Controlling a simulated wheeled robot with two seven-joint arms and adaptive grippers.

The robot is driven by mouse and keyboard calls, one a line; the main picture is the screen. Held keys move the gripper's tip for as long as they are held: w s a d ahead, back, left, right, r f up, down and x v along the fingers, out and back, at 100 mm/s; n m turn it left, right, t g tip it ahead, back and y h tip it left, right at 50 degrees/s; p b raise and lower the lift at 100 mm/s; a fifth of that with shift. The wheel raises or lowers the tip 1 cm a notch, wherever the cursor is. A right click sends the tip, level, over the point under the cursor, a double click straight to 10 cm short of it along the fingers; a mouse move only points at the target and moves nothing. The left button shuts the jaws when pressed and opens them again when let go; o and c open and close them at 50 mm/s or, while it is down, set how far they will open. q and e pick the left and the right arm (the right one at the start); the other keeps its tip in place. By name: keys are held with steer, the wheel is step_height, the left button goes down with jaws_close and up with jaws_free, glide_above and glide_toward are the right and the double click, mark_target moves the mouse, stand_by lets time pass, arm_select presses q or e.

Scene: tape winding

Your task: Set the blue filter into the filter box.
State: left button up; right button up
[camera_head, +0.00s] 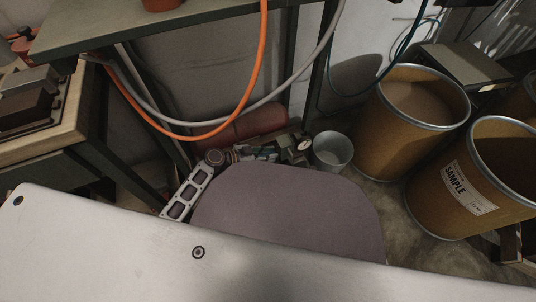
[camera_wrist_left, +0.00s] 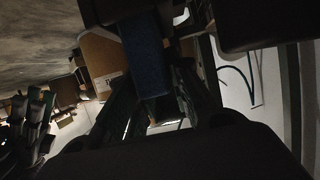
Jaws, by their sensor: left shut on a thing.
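In the left wrist view, the blue filter (camera_wrist_left: 147,55) is a dark blue block standing between the two dark fingers of my left gripper (camera_wrist_left: 155,95). The left gripper is shut on it. Its upper end runs behind a dark shape at the top of the view. In the head view I cannot make out the blue filter or the left gripper's fingers clearly. I cannot identify the filter box in either view.
A pale, smooth panel (camera_head: 100,235) fills the front of the head view, with a grey-purple rounded surface (camera_head: 285,210) behind it. Brown drums (camera_head: 405,130) stand at right, beside a grey bucket (camera_head: 332,151). An orange hose (camera_head: 262,50) hangs from a shelf (camera_head: 130,25).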

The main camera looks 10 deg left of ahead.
arm_select(q)
steer(key=shift+f, duration=0.4)
arm_select(e)
steer(key=shift+f, duration=0.2)
arm_select(q)
steer(key=o, duration=0.9)
steer(key=shift+a, duration=0.15)
arm_select(e)
steer(key=shift+s, duration=0.1)
arm_select(q)
steer(key=shift+v, duration=3.65)
steer(key=shift+r, duration=0.1)
arm_select(e)
steer(key=shift+r, duration=0.15)
arm_select(q)
steer(key=shift+r+p, duration=4.35)
steer(key=shift+p, duration=0.1)
arm_select(e)
step_height(320, 180, up, 11)
steer(key=d+g+h, duration=0.1)
steer(key=d+g, duration=0.1)
steer(key=shift+s+r+n+h, duration=0.15)
steer(key=shift+s+n+h, duration=0.15)
steer(key=shift+s, duration=0.05)
